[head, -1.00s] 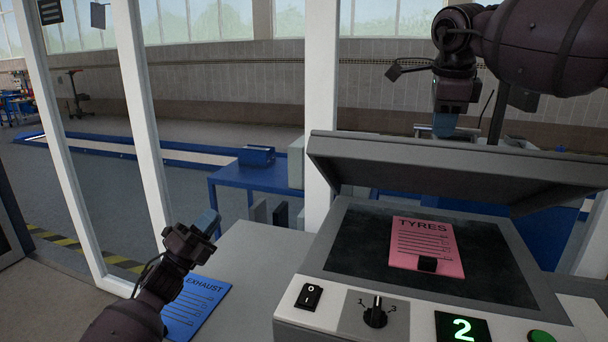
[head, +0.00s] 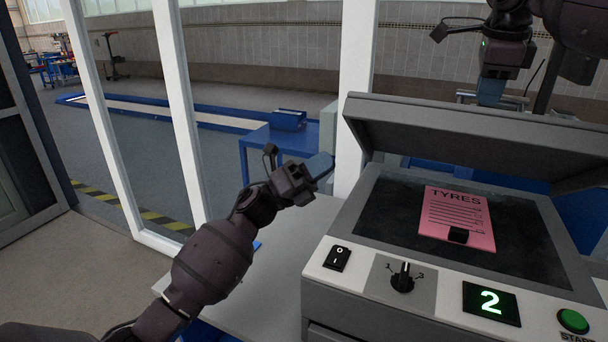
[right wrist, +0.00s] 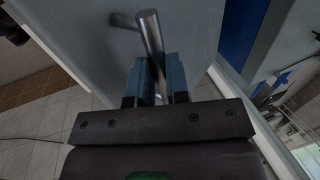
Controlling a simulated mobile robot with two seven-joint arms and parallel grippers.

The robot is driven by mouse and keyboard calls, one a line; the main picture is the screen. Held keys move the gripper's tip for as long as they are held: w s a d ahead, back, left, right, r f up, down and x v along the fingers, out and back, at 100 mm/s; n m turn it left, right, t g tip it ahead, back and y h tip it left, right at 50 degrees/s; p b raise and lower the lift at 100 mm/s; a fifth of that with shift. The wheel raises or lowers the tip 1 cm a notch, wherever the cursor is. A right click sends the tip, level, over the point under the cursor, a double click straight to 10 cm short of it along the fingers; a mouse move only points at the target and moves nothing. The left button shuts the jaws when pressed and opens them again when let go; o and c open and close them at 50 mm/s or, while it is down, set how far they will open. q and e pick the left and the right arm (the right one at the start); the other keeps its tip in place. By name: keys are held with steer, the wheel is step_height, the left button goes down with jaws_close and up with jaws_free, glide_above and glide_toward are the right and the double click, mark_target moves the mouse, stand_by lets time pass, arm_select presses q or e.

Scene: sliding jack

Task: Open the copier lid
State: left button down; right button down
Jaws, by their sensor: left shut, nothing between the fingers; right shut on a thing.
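The copier lid (head: 470,137) is grey and stands tilted up, partly open, over the dark glass (head: 400,213). A pink TYRES sheet (head: 457,207) with a small black block lies on the glass. My right gripper (head: 490,93) is behind the lid's raised edge. In the right wrist view its blue fingers (right wrist: 160,78) are shut on a round metal bar handle (right wrist: 151,35) on a grey panel. My left gripper (head: 322,164) is shut and empty, just left of the lid's left edge and apparently apart from it.
The copier front carries a black switch (head: 337,258), a dial (head: 403,277), a display (head: 491,301) reading 2 and a green START button (head: 573,320). A white post (head: 354,80) stands behind. The grey tabletop (head: 262,283) is partly hidden by my left arm.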

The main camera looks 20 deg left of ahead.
steer(key=shift+w+d+f, duration=0.1)
steer(key=shift+f, duration=0.15)
arm_select(q)
steer(key=w+d+r, duration=0.1)
steer(key=w+r, duration=0.2)
steer(key=r, duration=0.1)
steer(key=shift+w+d+r, duration=0.3)
steer(key=shift+d, duration=0.1)
